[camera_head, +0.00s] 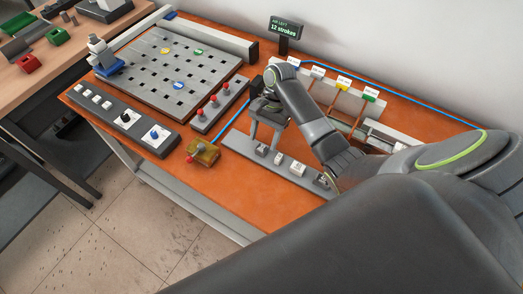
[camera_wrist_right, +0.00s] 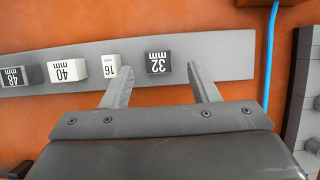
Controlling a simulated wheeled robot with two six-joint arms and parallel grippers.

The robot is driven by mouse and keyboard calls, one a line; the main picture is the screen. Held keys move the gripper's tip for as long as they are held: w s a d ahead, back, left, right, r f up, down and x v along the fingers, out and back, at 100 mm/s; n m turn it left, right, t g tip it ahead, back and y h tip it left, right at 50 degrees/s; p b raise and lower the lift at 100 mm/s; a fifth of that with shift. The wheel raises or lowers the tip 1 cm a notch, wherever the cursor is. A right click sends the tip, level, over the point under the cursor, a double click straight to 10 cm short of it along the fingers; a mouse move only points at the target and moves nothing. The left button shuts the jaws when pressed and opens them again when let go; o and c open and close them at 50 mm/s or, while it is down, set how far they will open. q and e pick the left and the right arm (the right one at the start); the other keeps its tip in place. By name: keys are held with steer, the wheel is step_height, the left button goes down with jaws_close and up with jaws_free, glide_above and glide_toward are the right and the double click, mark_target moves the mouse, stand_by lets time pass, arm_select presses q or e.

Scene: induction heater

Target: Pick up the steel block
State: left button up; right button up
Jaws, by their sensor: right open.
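Several small blocks lie in a row on a grey strip on the orange bench. In the right wrist view they read 32 mm (camera_wrist_right: 158,62), 16 (camera_wrist_right: 111,66), 40 mm (camera_wrist_right: 68,68) and 48 mm (camera_wrist_right: 11,77). The 32 mm and 48 mm blocks have dark faces, the other two light ones; I cannot tell which is the steel block. My right gripper (camera_wrist_right: 160,82) is open and empty, its fingertips to either side of the 32 mm block in that view. In the head view the right gripper (camera_head: 265,133) points down above the strip's left end. My left gripper is out of view.
A slotted grey board (camera_head: 165,70) and a row of red-topped posts (camera_head: 213,101) are to the left. A brass-coloured piece with a red knob (camera_head: 203,153) sits near the front edge. A blue cable (camera_wrist_right: 269,50) runs beside the strip (camera_wrist_right: 215,58). A display (camera_head: 286,28) stands behind.

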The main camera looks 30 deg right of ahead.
mark_target(262, 147)
steer(key=shift+x, duration=1.6)
steer(key=shift+c, duration=0.3)
steer(key=shift+d, duration=0.1)
steer(key=c, duration=1.1)
